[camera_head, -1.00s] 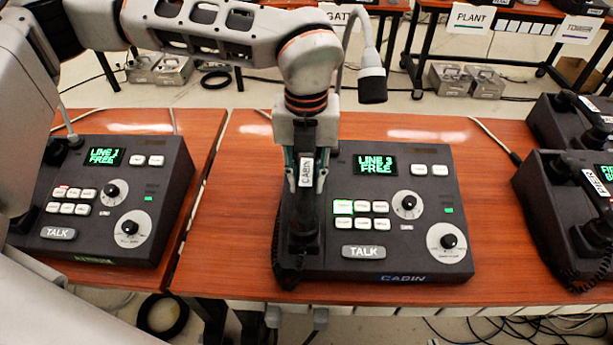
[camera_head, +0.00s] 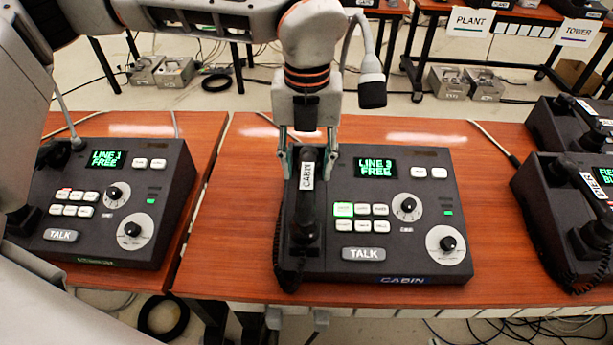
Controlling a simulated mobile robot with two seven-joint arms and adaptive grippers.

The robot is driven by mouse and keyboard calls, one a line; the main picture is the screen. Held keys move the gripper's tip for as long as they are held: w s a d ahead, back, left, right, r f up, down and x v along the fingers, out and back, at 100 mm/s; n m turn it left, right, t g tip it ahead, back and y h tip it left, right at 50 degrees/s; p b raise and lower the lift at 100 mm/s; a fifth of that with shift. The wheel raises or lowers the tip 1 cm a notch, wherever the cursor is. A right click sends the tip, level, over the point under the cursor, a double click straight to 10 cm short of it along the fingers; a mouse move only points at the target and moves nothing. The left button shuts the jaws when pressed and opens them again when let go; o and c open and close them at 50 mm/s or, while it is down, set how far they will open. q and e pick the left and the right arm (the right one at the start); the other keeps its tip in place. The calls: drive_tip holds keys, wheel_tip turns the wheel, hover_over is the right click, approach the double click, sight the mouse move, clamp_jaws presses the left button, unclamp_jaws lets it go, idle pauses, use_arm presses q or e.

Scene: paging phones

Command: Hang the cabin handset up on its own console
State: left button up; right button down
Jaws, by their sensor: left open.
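The cabin console (camera_head: 420,262) is a dark box on the wooden table, with a green screen reading "LINE 3 FREE" and "CABIN" on its front edge. The black cabin handset (camera_head: 306,205), with a white "CABIN" label, lies lengthwise along the left side of this console, apparently in its cradle. The gripper hides part of the handset's far end. My right gripper is not in view.
Another console (camera_head: 95,240) reading "LINE 1 FREE" stands to the left. More consoles with handsets (camera_head: 580,215) stand at the right edge. The wooden table (camera_head: 490,160) is bare right of the console.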

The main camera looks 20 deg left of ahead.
sight(307, 176)
use_arm(q)
wheel_tip(307, 176, up, 8)
drive_tip(key=shift+f+p, duration=0.2)
drive_tip(key=shift+p, duration=0.1)
